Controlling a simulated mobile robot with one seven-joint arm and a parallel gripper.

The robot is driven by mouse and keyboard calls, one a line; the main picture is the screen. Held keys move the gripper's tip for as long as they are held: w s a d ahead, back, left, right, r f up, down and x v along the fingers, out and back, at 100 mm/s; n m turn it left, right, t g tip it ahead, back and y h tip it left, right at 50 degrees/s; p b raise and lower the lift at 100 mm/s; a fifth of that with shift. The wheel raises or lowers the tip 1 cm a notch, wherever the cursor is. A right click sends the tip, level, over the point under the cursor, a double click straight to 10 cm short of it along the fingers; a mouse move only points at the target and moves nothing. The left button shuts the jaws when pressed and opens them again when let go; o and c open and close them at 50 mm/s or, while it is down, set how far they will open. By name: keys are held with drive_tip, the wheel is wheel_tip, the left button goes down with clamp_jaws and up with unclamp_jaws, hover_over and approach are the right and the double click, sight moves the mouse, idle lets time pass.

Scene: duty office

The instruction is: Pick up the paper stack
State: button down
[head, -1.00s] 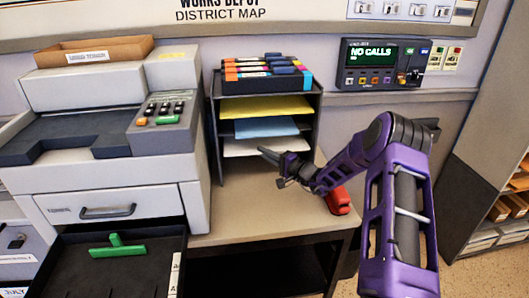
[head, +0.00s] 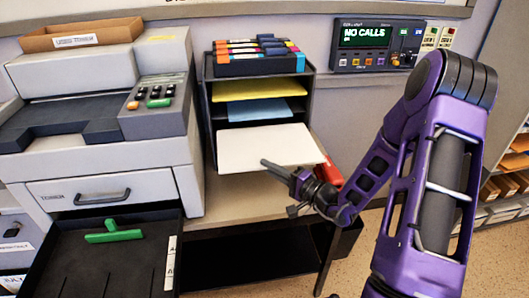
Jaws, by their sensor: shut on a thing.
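The white paper stack (head: 262,146) is level and sticks out from the lowest visible shelf of the dark paper rack (head: 209,118). My gripper (head: 275,170) is at the stack's near right edge, shut on it. The fingers show edge-on, and the lower finger is hidden from this view. The stack's far edge lies by the rack opening, and I cannot tell whether it is still inside.
Yellow paper (head: 258,89) and blue paper (head: 258,110) lie on the shelves above. A red stapler-like object (head: 330,174) is on the desk behind my wrist. The printer (head: 105,160) stands left, with its open black tray (head: 75,270) holding a green piece (head: 114,232).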

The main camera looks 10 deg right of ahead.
drive_tip(key=s+p, duration=0.1)
drive_tip(key=s, duration=1.1)
drive_tip(key=shift+p, duration=0.4)
drive_tip(key=shift+s, duration=0.1)
drive_tip(key=c, duration=1.5)
unclamp_jaws()
clamp_jaws()
